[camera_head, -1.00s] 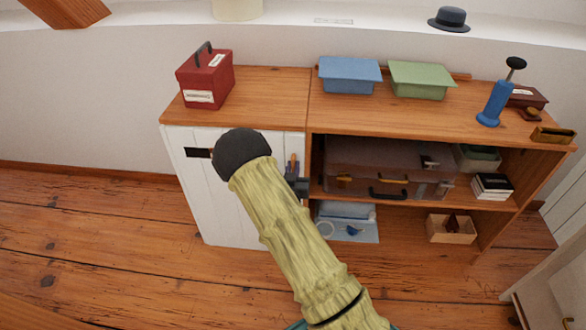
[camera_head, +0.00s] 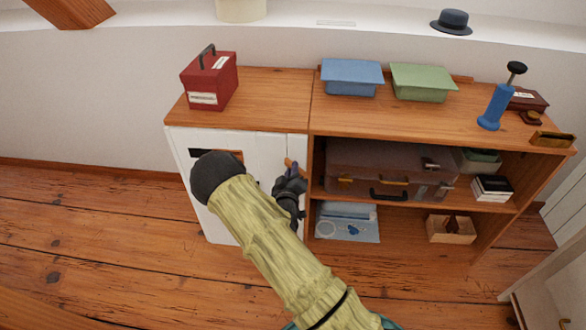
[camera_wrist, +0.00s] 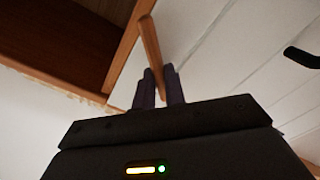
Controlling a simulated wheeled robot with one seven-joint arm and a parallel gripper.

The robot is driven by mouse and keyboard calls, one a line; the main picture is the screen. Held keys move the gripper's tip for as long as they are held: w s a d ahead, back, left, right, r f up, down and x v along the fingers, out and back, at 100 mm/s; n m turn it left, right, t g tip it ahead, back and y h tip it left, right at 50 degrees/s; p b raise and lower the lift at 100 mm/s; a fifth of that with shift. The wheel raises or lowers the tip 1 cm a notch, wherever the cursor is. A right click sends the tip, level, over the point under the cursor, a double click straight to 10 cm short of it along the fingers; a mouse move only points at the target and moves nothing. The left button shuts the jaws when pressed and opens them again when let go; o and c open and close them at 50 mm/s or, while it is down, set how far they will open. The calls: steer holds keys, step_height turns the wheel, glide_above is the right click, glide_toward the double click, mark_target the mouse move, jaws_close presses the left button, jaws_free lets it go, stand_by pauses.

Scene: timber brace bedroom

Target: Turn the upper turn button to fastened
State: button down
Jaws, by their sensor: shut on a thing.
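The upper turn button (camera_head: 288,162) is a small orange-brown wooden bar near the right edge of the white cabinet door (camera_head: 262,150). It looks tilted in the head view. In the wrist view the turn button (camera_wrist: 149,42) is a long wooden bar slanting beside the cabinet's wooden frame. My gripper (camera_head: 294,172) is at the button's lower end, and its dark fingers (camera_wrist: 159,82) are shut on that end in the wrist view. The grip contact is partly hidden in the head view. I see no lower turn button; my arm covers part of the door.
A dark handle (camera_wrist: 302,57) sits on the door. Open shelves to the right hold a brown suitcase (camera_head: 365,167). A red box (camera_head: 211,82), a blue bin (camera_head: 350,78) and a green bin (camera_head: 422,83) stand on the cabinet top (camera_head: 275,93). The floor at left is clear.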

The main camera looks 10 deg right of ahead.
steer(key=shift+a+f+n+p, duration=0.1)
steer(key=shift+f+n+p, duration=0.1)
steer(key=shift+n, duration=1.25)
steer(key=shift+a+f+n+p, duration=0.1)
steer(key=shift+f+n+p, duration=0.1)
steer(key=shift+n, duration=1.2)
steer(key=shift+a+f+n+p, duration=0.1)
steer(key=shift+f+n+p, duration=0.1)
steer(key=shift+n, duration=1.25)
steer(key=c, duration=1.5)
jaws_free()
steer(key=shift+o, duration=0.2)
steer(key=p+v, duration=0.1)
steer(key=v, duration=1.6)
steer(key=shift+s+p, duration=0.2)
steer(key=shift+p, duration=0.2)
steer(key=shift+r, duration=0.1)
